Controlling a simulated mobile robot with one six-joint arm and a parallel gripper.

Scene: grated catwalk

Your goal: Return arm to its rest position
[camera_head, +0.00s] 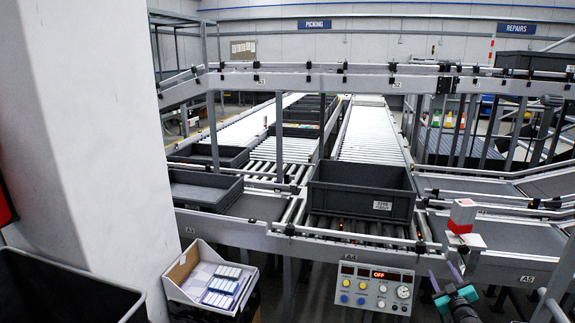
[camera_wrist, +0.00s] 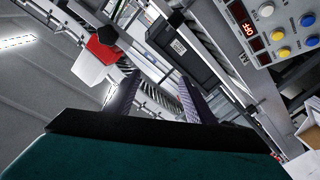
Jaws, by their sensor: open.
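My gripper (camera_head: 444,272) shows at the lower right of the head view, in front of the conveyor frame. Its two fingers stand apart with nothing seen between them. In the wrist view my gripper (camera_wrist: 158,84) also shows open, with both fingers spread and the picture tilted. A red and white device (camera_head: 464,214) stands on the conveyor frame above my gripper in the head view. It also shows in the wrist view (camera_wrist: 98,60), left of the fingers. Most of my arm is out of view.
A control panel (camera_head: 375,290) with a display reading OFF is left of my gripper. A grey tote (camera_head: 350,203) sits on the rollers behind it. A white pillar (camera_head: 100,130) and an open box of cards (camera_head: 183,270) are at the left. Rails and frame bars surround the gripper closely.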

